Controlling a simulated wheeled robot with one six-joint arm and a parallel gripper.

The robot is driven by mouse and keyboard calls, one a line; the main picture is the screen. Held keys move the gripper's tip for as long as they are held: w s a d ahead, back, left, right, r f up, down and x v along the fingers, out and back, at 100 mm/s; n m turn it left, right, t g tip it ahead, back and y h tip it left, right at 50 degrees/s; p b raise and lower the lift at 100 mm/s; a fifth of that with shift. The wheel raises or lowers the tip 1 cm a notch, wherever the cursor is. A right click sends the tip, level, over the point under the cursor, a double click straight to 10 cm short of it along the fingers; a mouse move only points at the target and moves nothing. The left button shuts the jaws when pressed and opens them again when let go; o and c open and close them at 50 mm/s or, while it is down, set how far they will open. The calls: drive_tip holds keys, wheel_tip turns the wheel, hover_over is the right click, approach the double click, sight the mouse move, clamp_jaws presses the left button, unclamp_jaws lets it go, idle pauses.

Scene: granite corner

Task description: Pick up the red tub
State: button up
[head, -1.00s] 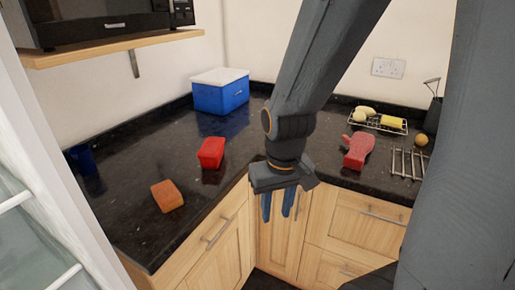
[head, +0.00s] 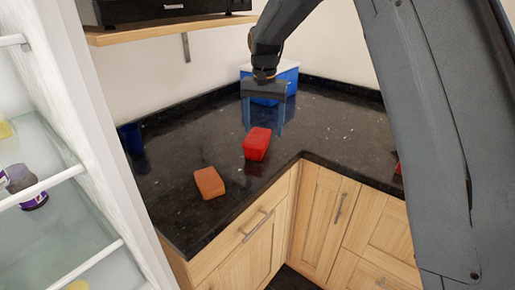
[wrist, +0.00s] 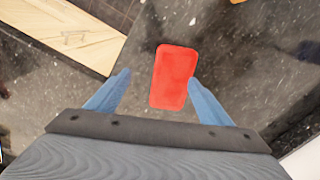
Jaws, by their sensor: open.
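The red tub (head: 257,144) sits on the dark granite counter near its front edge, close to the inner corner. My gripper (head: 264,130) is open and empty, with its blue fingers pointing down above and just behind the tub in the head view. In the wrist view the red tub (wrist: 174,77) lies ahead between the two blue fingers (wrist: 158,88), nearer the right one. The fingers are spread wider than the tub. I cannot tell how far the fingertips are above the tub.
An orange-brown block (head: 209,183) lies on the counter left of the tub. A blue box with a white lid (head: 288,80) stands behind my gripper. A dark blue cup (head: 131,138) is at the left. A wooden shelf (head: 150,33) with a black appliance hangs above.

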sight(257, 136)
drive_tip(key=shift+w+a, duration=0.8)
drive_tip(key=shift+a, duration=0.3)
drive_tip(key=shift+a+f, duration=0.1)
drive_tip(key=shift+f, duration=0.15)
drive_tip(key=shift+w+f+p, duration=0.15)
drive_tip(key=shift+f+p, duration=0.7)
drive_tip(key=shift+f, duration=0.95)
drive_tip(key=shift+w+f+p, duration=0.15)
drive_tip(key=shift+f+p, duration=0.65)
drive_tip(key=shift+f, duration=0.95)
drive_tip(key=shift+c, duration=0.5)
drive_tip(key=c, duration=1.1)
